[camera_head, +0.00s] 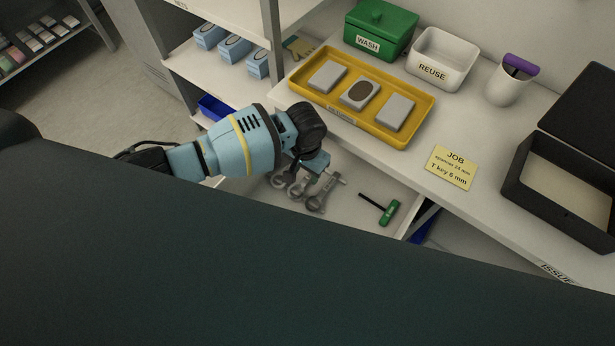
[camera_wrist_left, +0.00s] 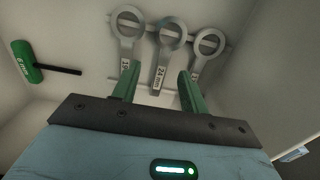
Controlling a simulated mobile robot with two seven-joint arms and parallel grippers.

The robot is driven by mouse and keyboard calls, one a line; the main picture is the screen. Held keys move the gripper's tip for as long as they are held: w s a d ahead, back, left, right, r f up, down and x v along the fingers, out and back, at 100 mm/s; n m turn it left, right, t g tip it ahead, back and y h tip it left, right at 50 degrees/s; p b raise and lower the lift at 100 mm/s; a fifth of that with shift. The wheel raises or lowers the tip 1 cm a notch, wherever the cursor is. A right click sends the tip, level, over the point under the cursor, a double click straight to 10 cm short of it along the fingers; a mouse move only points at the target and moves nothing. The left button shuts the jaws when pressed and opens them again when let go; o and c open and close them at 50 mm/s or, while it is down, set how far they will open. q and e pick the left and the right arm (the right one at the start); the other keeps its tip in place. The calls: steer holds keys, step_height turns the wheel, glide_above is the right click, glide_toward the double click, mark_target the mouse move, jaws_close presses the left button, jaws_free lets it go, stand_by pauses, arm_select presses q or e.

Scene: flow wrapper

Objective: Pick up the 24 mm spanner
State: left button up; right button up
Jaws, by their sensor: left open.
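The 24 mm spanner (camera_wrist_left: 169,45) is the middle of three grey spanners in the left wrist view, with its ring end up and its "24 mm" label facing me. In the head view it appears in the middle of the spanner row (camera_head: 298,187), in the drawer below the worktop, partly crowded by its neighbours. My left gripper (camera_wrist_left: 159,72) is open, its green fingers on either side of the 24 mm spanner's labelled handle; I cannot tell whether they touch it. My left gripper also shows in the head view (camera_head: 322,168), over the spanners. My right gripper is out of view.
Another spanner (camera_wrist_left: 127,30) stands close on the left and one (camera_wrist_left: 208,45) close on the right. A green-handled T key (camera_head: 390,212) lies farther right in the drawer. The worktop above holds a yellow tray (camera_head: 421,122), a job card (camera_head: 451,167) and an open black case (camera_head: 515,185).

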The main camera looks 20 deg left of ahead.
mark_target(304, 181)
arm_select(q)
steer(key=f, duration=0.1)
steer(key=f+b, duration=0.1)
steer(key=f, duration=0.3)
steer(key=shift+w+a, duration=0.3)
steer(key=shift+w, duration=0.05)
jaws_close()
